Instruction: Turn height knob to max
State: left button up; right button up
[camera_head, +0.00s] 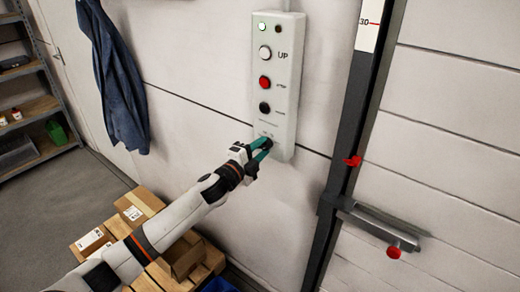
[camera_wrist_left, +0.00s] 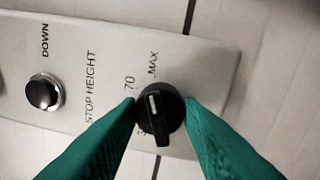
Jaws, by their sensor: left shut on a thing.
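The height knob (camera_wrist_left: 160,112) is black with a white mark and sits at the lower end of the wall control panel (camera_head: 276,80). In the left wrist view the panel (camera_wrist_left: 205,68) carries the words STOP HEIGHT, 70 and MAX beside the knob. My left gripper (camera_head: 264,148) has green fingers, and they are shut on the knob from both sides. In the head view the fingers mostly hide the knob. The left wrist view shows the fingertips (camera_wrist_left: 162,108) touching its sides. My right gripper is not in view.
Above the knob, the panel has a black button (camera_head: 264,108), a red button (camera_head: 265,82) and a white UP button (camera_head: 265,52). A dark vertical rail (camera_head: 345,130) with a red pointer (camera_head: 352,161) stands to the right. Cardboard boxes (camera_head: 139,206) lie below my left arm.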

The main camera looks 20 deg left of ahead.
pick_arm(q)
jog(key=o, duration=1)
jog(key=shift+b+v, duration=1.85)
jog(key=shift+v, duration=4.15)
jog(key=shift+f, duration=0.1)
